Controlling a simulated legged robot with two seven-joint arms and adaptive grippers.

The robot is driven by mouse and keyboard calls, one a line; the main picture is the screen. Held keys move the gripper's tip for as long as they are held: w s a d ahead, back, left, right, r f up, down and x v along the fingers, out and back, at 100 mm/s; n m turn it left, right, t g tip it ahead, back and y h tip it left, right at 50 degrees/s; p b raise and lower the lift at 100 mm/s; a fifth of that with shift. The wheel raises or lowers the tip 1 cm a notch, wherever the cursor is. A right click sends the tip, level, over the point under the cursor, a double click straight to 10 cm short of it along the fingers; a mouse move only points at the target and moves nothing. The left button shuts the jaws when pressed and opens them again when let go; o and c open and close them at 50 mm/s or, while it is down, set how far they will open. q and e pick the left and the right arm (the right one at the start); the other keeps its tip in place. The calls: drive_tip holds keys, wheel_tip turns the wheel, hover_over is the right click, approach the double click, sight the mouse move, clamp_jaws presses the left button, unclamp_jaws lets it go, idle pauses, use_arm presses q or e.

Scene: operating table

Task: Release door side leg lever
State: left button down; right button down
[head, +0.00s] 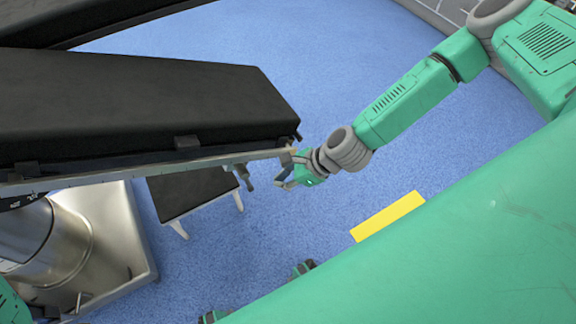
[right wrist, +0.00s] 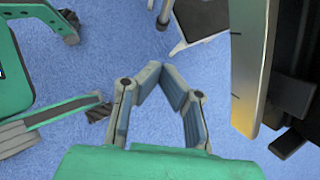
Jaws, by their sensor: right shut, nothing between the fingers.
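The operating table's long black leg section (head: 150,105) runs along the left of the head view, with a pale metal rail (head: 120,178) along its near side. A small grey lever-like part (head: 246,176) hangs below the rail near its right end; I cannot tell for sure that it is the leg lever. My right gripper (head: 283,183) is at the rail's right end, just right of that part. In the right wrist view my right gripper (right wrist: 162,76) is shut and empty, apart from the metal rail end (right wrist: 250,75) on its right. My left gripper is not in view.
A low black-topped step stool (head: 190,192) stands under the table. The table's steel column (head: 45,235) and base (head: 115,235) are at lower left. A yellow strip (head: 388,216) lies on the blue floor (head: 330,70), which is clear beyond the table's end.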

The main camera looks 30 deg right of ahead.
sight(250, 185)
drive_tip(key=w+a, duration=0.1)
drive_tip(key=a+f, duration=0.1)
drive_tip(key=a, duration=0.1)
drive_tip(key=w+a+b, duration=0.1)
drive_tip(key=a, duration=0.1)
drive_tip(key=shift+w+a+f, duration=0.15)
drive_tip(key=shift+w+f, duration=0.2)
drive_tip(key=shift+w+a, duration=0.1)
drive_tip(key=shift+a, duration=0.15)
drive_tip(key=shift+f+b, duration=0.45)
drive_tip(key=shift+a+r+p, duration=0.1)
drive_tip(key=shift+r+p, duration=0.45)
drive_tip(key=shift+r, duration=0.45)
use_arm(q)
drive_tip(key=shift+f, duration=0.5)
